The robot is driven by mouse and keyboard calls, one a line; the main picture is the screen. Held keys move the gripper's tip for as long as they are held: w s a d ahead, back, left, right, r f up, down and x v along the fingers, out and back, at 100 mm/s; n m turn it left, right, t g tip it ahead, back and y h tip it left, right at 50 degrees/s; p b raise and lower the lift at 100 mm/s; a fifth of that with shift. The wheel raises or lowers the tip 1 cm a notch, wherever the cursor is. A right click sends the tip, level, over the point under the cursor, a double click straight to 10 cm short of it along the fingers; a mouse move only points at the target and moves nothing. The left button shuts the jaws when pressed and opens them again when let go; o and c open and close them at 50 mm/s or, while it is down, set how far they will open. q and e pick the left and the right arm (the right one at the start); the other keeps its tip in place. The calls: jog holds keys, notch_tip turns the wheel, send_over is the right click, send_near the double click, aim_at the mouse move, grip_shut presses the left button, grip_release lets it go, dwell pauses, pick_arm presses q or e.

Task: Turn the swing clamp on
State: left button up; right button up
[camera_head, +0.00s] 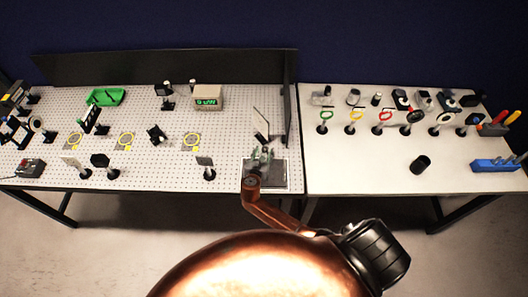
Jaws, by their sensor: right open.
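My right gripper (261,157) is small in the view, over a dark grey plate (280,184) at the front right corner of the perforated board. Its fingers look apart, and I see nothing held between them. My copper-coloured arm reaches up to it from the bottom of the view. I cannot clearly pick out the swing clamp; the gripper and wrist cover much of the plate, and details there are too small to tell. My left gripper is not in view.
The perforated board (225,125) holds posts, yellow rings and a green tray (105,97). A power meter (208,97) reads "0 µW".

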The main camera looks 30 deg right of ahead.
jog(key=v, duration=1.1)
jog(key=shift+s+f, duration=0.1)
jog(key=shift+f, duration=0.05)
